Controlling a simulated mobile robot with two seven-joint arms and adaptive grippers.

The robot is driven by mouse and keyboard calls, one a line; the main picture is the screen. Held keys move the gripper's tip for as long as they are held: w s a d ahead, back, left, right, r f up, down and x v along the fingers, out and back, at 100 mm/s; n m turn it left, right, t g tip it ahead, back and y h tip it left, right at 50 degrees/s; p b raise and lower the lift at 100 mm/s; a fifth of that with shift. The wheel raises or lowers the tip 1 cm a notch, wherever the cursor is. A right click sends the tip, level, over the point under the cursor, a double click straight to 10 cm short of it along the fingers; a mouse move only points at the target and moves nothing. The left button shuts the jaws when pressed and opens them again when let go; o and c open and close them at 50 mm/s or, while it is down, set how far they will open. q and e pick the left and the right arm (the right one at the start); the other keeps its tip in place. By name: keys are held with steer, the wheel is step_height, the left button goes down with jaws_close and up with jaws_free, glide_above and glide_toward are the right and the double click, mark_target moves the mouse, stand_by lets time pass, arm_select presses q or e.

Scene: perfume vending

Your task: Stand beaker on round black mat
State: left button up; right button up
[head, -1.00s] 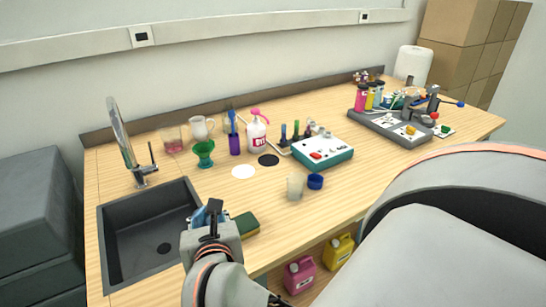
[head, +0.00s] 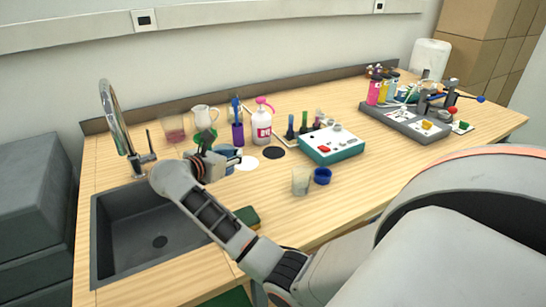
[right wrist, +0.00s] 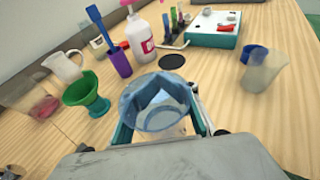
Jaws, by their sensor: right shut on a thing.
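My right gripper (head: 217,160) is shut on a clear, bluish beaker (head: 232,156), beside the white disc on the counter. In the right wrist view the beaker (right wrist: 160,104) sits between the fingers (right wrist: 162,128), its open mouth towards the camera. I cannot tell whether its base touches the counter. The round black mat (head: 274,153) lies flat and bare, to the right of the beaker; it also shows beyond it in the right wrist view (right wrist: 172,61). My left gripper is not in view.
The white disc (head: 246,161) lies beside the black mat. A green funnel cup (right wrist: 88,95), purple holder (head: 238,134) and white pump bottle (head: 262,125) stand behind. A teal-edged device (head: 334,145), cloudy cup (head: 301,181) and blue cup (head: 322,176) stand right. The sink (head: 150,245) is front left.

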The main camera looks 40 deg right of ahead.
steer(key=w+d+m+g, duration=0.1)
steer(key=d, duration=0.1)
steer(key=w+d+f+m+g+b, duration=0.1)
steer(key=g, duration=0.1)
steer(key=w+d+f+m+g+b, duration=0.1)
steer(key=d, duration=0.1)
steer(key=shift+w+d+f+m+h, duration=0.2)
steer(key=shift+w+d+m+h, duration=0.1)
steer(key=shift+w, duration=0.05)
steer(key=shift+w+d+f+m+g+b, duration=0.4)
steer(key=shift+m+g+b, duration=0.3)
steer(key=shift+g, duration=0.3)
